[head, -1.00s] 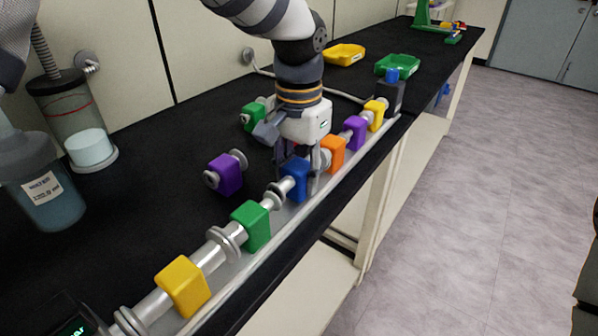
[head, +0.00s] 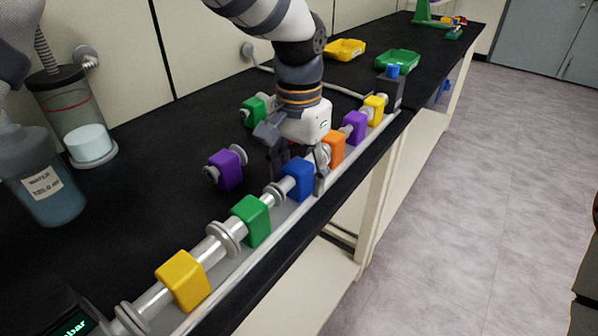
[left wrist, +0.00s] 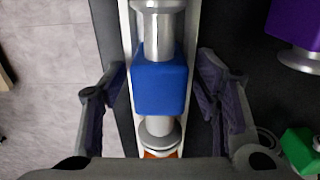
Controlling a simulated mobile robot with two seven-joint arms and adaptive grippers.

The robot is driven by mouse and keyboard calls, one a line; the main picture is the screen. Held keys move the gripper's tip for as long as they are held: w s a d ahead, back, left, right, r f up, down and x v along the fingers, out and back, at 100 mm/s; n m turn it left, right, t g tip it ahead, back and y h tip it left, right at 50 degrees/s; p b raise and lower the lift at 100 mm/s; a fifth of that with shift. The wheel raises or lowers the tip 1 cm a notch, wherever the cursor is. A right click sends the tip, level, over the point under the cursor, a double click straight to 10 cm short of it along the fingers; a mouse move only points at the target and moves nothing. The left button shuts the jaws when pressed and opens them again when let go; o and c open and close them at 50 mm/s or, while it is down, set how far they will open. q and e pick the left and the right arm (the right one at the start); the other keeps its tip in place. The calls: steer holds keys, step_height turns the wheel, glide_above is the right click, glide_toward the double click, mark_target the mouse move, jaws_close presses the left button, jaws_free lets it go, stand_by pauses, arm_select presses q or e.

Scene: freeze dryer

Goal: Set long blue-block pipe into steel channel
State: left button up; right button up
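The blue-block pipe (head: 298,180) lies in the steel channel (head: 246,262), in line between the green-block pipe (head: 250,221) and the orange block (head: 334,148). In the left wrist view the blue block (left wrist: 160,85) sits between the channel's side walls, with pipe ends and flanges above and below it. My left gripper (head: 298,172) is over this pipe with its fingers spread, one on each side of the channel. The left wrist view shows gaps between both fingers and the blue block. My right gripper is out of view.
Yellow (head: 184,281), purple (head: 354,127) and far yellow (head: 374,110) blocks share the line, ending at a dark block (head: 390,92). A loose purple-block piece (head: 225,170) and green-block piece (head: 254,110) lie behind. The bench's front edge is close to the channel.

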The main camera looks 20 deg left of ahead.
arm_select(q)
step_height(320, 180, up, 12)
stand_by(0.4)
